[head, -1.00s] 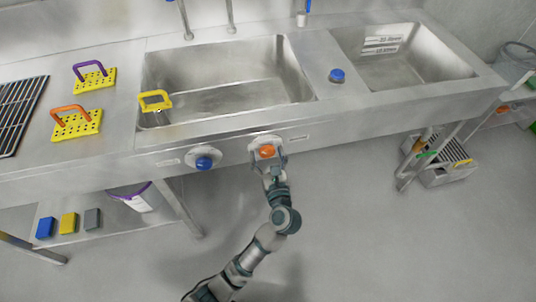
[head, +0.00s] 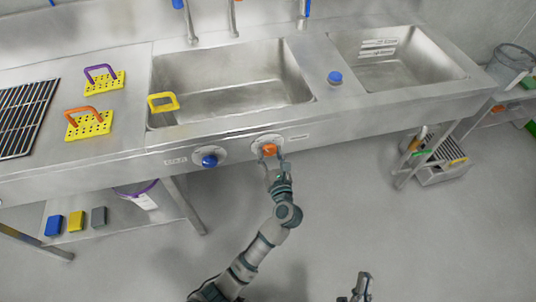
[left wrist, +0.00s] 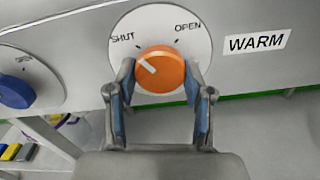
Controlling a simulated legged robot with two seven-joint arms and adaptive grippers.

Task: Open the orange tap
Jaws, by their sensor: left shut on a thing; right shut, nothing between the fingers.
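The orange tap (head: 269,150) is a round knob on a white dial plate on the front face of the sink unit. In the left wrist view the orange knob (left wrist: 160,70) has a white mark pointing up-left, towards the word SHUT; OPEN is printed at the upper right. A WARM label (left wrist: 254,43) is to the right. My left gripper (head: 272,163) has its fingers on either side of the knob and is shut on it. My right gripper (head: 363,284) is low in the head view, shut and empty, away from the sink.
A blue tap (head: 210,160) sits left of the orange one on the same panel. Yellow perforated blocks with handles (head: 88,124) stand on the left counter. The floor in front is clear.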

